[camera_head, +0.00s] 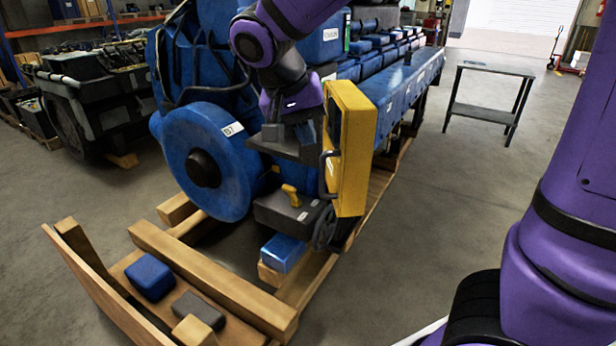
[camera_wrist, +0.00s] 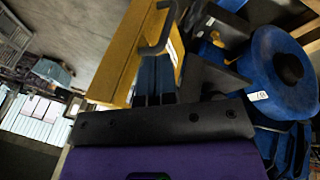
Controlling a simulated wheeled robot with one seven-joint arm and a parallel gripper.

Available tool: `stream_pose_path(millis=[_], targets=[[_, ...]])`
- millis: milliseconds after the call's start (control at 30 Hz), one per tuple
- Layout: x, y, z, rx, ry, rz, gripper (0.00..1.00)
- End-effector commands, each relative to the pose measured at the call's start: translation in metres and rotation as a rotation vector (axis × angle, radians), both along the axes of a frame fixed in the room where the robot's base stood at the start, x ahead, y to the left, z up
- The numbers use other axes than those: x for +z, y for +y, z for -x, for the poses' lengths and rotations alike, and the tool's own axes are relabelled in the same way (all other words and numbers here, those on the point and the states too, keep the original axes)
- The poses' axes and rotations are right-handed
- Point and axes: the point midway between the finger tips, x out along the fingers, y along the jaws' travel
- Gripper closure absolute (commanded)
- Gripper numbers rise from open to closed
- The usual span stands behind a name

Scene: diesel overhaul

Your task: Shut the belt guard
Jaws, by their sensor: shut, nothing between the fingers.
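The yellow belt guard (camera_head: 352,145) stands upright at the front right corner of the blue engine, swung out from it. A dark handle (camera_head: 326,176) is on its left side. In the wrist view the guard (camera_wrist: 122,52) fills the upper middle, with its handle (camera_wrist: 162,32) on the near face. My gripper (camera_head: 308,130) is shut and empty, just left of the guard's upper part. In the wrist view the fingers (camera_wrist: 160,82) point toward the guard's side, below the handle. I cannot tell whether they touch the guard.
The blue engine (camera_head: 215,50) has a large round pulley (camera_head: 196,160) left of the guard. A dark bracket (camera_head: 285,147) lies below my gripper. The engine rests on a wooden pallet frame (camera_head: 215,283). A small table (camera_head: 487,113) stands behind right; the floor right of the pallet is clear.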

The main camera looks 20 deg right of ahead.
Motion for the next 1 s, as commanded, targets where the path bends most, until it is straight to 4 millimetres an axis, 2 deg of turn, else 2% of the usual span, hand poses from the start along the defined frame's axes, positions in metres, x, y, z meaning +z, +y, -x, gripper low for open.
stream_pose_path(millis=[33,200,300,433,667,1000], targets=[[-0.009,0.014,-0.01,-0.015,-0.001,0.041,1.0],[-0.029,0.049,-0.033,-0.083,-0.054,0.155,1.0],[-0.037,0.064,-0.041,-0.108,-0.084,0.201,1.0],[-0.042,0.073,-0.046,-0.126,-0.109,0.228,1.0],[-0.057,0.064,-0.049,-0.133,-0.114,0.236,1.0],[-0.107,0.027,-0.055,-0.132,-0.111,0.235,1.0]])
